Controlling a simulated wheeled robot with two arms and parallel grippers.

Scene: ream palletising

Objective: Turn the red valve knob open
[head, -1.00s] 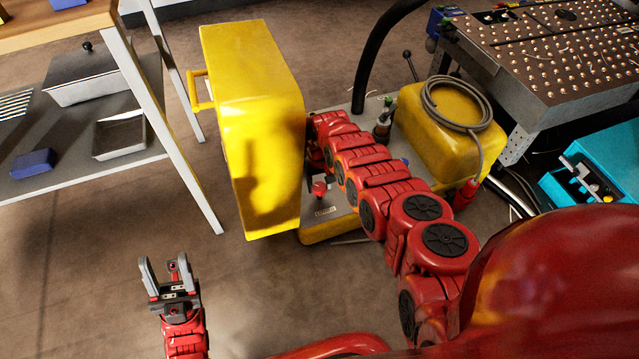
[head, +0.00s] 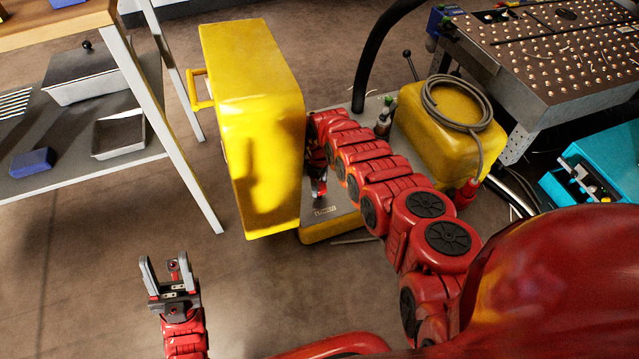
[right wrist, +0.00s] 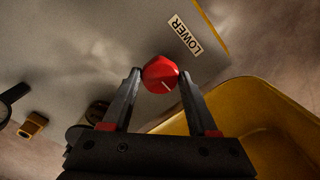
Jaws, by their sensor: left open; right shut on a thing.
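The red valve knob (right wrist: 159,72), with a pale line on its face, stands on the grey panel (right wrist: 95,40) beside a label reading LOWER (right wrist: 184,35). My right gripper (right wrist: 161,78) is shut on the knob, one finger on each side of it. In the head view my right gripper (head: 318,185) is low beside the yellow housing (head: 270,150), over the panel, and it mostly hides the knob. My left gripper (head: 170,275) is open and empty above the floor at lower left.
The yellow housing stands close to the left of my right arm. A yellow box with a coiled cable (head: 450,125) is to its right. A shelf with trays (head: 120,135) is at left, and a perforated metal table (head: 560,60) at upper right. The floor around my left gripper is clear.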

